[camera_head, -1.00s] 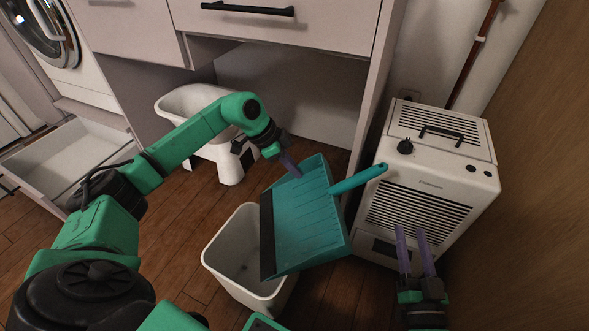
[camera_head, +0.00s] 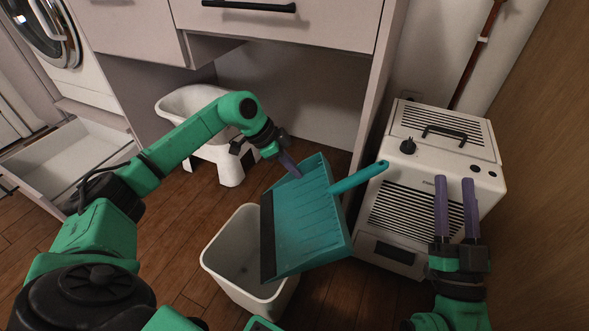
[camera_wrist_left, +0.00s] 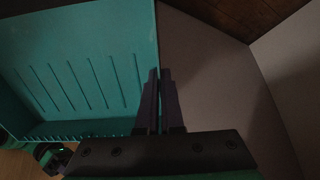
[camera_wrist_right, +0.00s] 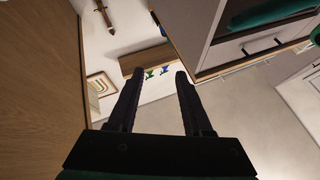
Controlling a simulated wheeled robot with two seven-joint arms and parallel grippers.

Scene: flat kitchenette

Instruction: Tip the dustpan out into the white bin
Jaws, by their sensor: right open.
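The teal dustpan (camera_head: 312,215) hangs tilted in the head view, its dark lip toward the lower left over the white bin (camera_head: 211,270). Its handle points to the upper right. My left gripper (camera_head: 293,172) is at the pan's upper edge. In the left wrist view its fingers (camera_wrist_left: 159,72) are close together at the edge of the dustpan (camera_wrist_left: 80,60), shut on its wall. No debris is visible in the pan or in the part of the bin I see. My right gripper (camera_head: 455,178) is open and empty, in front of the white appliance; its fingers (camera_wrist_right: 159,71) point upward.
A white appliance (camera_head: 486,186) with vents and a knob stands right of the dustpan. A wooden panel (camera_head: 550,180) bounds the far right. A white stool-like tub (camera_head: 229,165) stands under the counter. An open drawer (camera_head: 75,150) is at left. Wooden floor shows around the bin.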

